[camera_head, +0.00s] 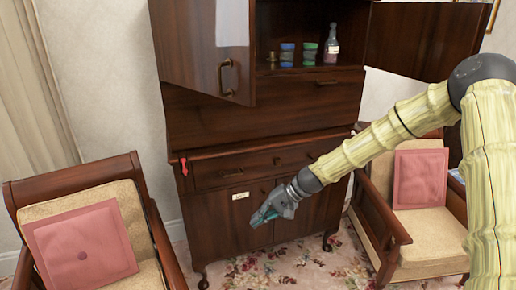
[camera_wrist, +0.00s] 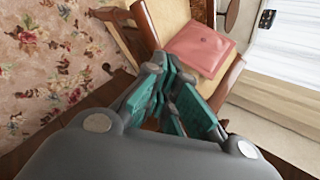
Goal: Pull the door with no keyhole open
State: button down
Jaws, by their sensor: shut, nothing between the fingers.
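A dark wooden cabinet (camera_head: 262,115) stands against the wall. Its upper left door (camera_head: 205,50), with a brass handle (camera_head: 226,77), stands open, and its upper right door (camera_head: 425,40) is swung out to the right. The lower left door (camera_head: 220,225) is closed and carries a small pale plate (camera_head: 240,196). The lower right door (camera_head: 318,210) looks closed and is partly behind my arm. Keyholes are too small to make out. My gripper (camera_head: 262,217) is shut and empty in front of the lower doors; its teal fingers show in the wrist view (camera_wrist: 170,92).
A drawer (camera_head: 235,172) sits above the lower doors, with a red tag (camera_head: 184,166) at its left. Armchairs with pink cushions stand left (camera_head: 82,250) and right (camera_head: 420,178). Jars and a bottle (camera_head: 332,44) sit on the upper shelf. Flowered carpet (camera_head: 300,270) lies free in front.

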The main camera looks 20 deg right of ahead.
jog(key=w+d+r+n+t+y, duration=0.1)
jog(key=w+d+r+y, duration=0.3)
jog(key=r, duration=0.9)
jog(key=d+r+n+y+p, duration=0.1)
jog(key=d+r, duration=0.5)
jog(key=r, duration=0.7)
jog(key=w+d+r+n+t+y, duration=0.1)
jog(key=w+d+r+y, duration=0.3)
jog(key=r, duration=0.9)
jog(key=s+a+p, duration=0.1)
jog(key=a+p, duration=0.5)
jog(key=a, duration=0.6)
jog(key=shift+s+a+h, duration=0.25)
jog(key=shift+s+h, duration=0.15)
jog(key=shift+d, duration=0.1)
